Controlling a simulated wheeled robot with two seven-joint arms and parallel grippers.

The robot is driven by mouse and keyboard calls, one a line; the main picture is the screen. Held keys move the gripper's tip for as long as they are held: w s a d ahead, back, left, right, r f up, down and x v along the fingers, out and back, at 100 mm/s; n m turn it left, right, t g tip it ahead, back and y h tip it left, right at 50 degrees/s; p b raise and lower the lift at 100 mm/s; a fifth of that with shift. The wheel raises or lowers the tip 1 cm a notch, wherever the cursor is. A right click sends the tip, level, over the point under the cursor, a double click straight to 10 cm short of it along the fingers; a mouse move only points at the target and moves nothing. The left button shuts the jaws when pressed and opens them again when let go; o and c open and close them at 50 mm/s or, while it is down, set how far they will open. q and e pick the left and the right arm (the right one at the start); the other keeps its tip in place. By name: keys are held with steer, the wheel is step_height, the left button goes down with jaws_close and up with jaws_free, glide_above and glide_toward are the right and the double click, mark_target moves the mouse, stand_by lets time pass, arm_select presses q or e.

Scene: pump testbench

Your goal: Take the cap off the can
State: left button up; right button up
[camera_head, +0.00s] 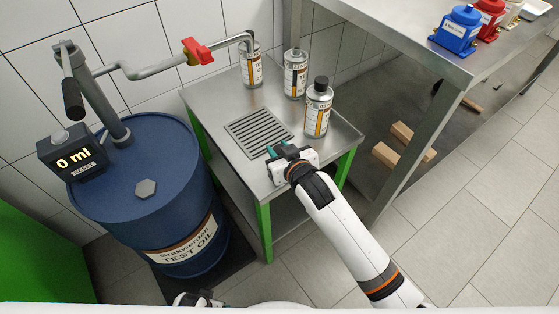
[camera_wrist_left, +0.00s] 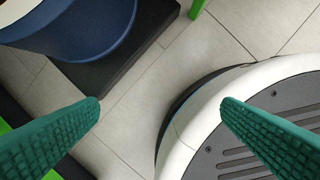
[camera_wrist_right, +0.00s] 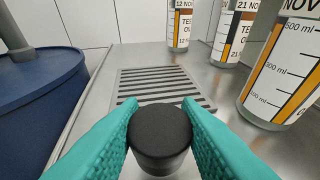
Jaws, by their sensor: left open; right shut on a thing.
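My right gripper (camera_head: 277,150) is over the small metal table, by the front end of the grate. In the right wrist view its teal fingers are shut on a round black cap (camera_wrist_right: 160,138); no can body shows beneath it. Three labelled cans stand upright on the table: a back can (camera_head: 251,68) under the spout, a middle can (camera_head: 295,78), and a near can (camera_head: 318,112) with a black cap on. The middle can's top looks pale, without a black cap. My left gripper (camera_wrist_left: 160,103) is open and empty, low over the floor, away from the cans.
A blue oil drum (camera_head: 180,165) with a pump pipe, red valve (camera_head: 196,51) and 0 ml display (camera_head: 74,160) stands left of the table. The grate (camera_head: 258,132) is clear. A metal workbench (camera_head: 400,40) with blue and red parts stands at right.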

step_height(320, 180, down, 4)
steer(key=shift+r+b, duration=0.15)
steer(key=shift+b, duration=0.3)
arm_select(q)
steer(key=w+r, duration=0.2)
steer(key=r, duration=0.1)
steer(key=shift+d+r, duration=0.1)
steer(key=shift+r, duration=0.05)
arm_select(e)
steer(key=shift+f, duration=0.2)
steer(key=shift+f, duration=0.1)
steer(key=o, duration=1.1)
arm_select(q)
steer(key=shift+w+r, duration=0.1)
